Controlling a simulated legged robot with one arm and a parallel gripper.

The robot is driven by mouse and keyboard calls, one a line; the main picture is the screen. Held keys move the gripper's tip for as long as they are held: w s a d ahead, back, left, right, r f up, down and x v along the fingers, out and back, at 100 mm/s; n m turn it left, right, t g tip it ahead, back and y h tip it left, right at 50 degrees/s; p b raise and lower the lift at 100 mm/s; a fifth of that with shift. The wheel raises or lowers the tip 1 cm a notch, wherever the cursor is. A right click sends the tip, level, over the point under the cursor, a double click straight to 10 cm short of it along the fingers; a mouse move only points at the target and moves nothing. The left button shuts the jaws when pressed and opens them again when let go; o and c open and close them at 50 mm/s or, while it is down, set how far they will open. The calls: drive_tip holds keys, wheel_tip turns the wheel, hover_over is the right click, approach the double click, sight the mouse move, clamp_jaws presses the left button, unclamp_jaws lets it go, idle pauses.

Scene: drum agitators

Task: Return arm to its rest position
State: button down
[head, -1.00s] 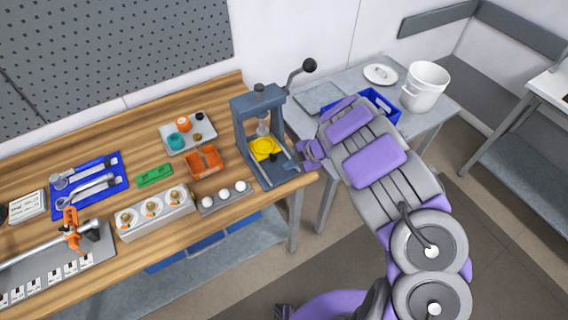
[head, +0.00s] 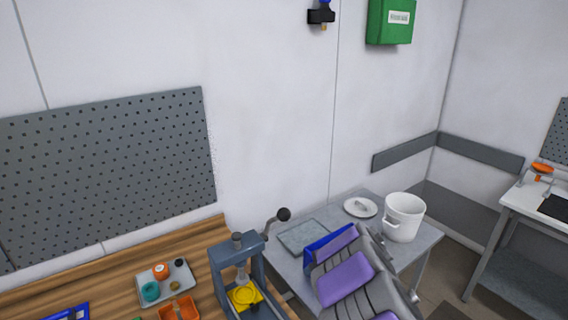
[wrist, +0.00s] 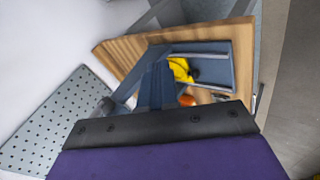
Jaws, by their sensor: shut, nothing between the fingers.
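My arm, with purple pads and grey links (head: 345,280), is folded at the bottom of the head view, over the front of the grey side table. Its end is not clear there. In the wrist view my gripper (wrist: 155,125) fills the bottom as a purple body with a black bolted edge. It is shut, and nothing shows held in it. The wrist view looks past it to the blue-grey press (wrist: 150,85) with a yellow part (wrist: 180,68). The press (head: 238,270) also stands left of my arm in the head view.
The grey side table (head: 425,245) holds a white bucket (head: 404,217), a lid (head: 360,207) and a blue tray (head: 318,250), partly behind my arm. The wooden bench (head: 110,275) carries a small parts tray (head: 165,283) and an orange bin (head: 179,309).

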drive_tip(key=w+d+r+m+t+h+b, duration=0.1)
drive_tip(key=d+r+m+t+h, duration=0.25)
drive_tip(key=d+r, duration=0.4)
drive_tip(key=w+d+r+m+t+h, duration=0.1)
drive_tip(key=d+r+m+t+h, duration=0.3)
drive_tip(key=r, duration=0.6)
drive_tip(key=s+d+r+m+g+h+b, duration=0.1)
drive_tip(key=s+d+r+m+g+h, duration=0.15)
drive_tip(key=s+d+m, duration=0.4)
drive_tip(key=s+d+r+m+g+h+b, duration=0.1)
drive_tip(key=s+d+m+g+h, duration=0.25)
drive_tip(key=s, duration=0.65)
drive_tip(key=s+f+m+g+y, duration=0.25)
drive_tip(key=s+f+m, duration=0.2)
drive_tip(key=s, duration=0.65)
drive_tip(key=s+a+f+g+y, duration=0.2)
drive_tip(key=s+a+f+g, duration=0.1)
drive_tip(key=s+a, duration=0.6)
drive_tip(key=s+a+f+g+y+b, duration=0.1)
drive_tip(key=s+a+f+g+y, duration=0.2)
drive_tip(key=s+a, duration=0.5)
drive_tip(key=s+f, duration=0.1)
drive_tip(key=s, duration=0.3)
drive_tip(key=shift+s+a+g+y+b, duration=0.3)
drive_tip(key=shift+s+a, duration=0.1)
drive_tip(key=shift+d, duration=0.15)
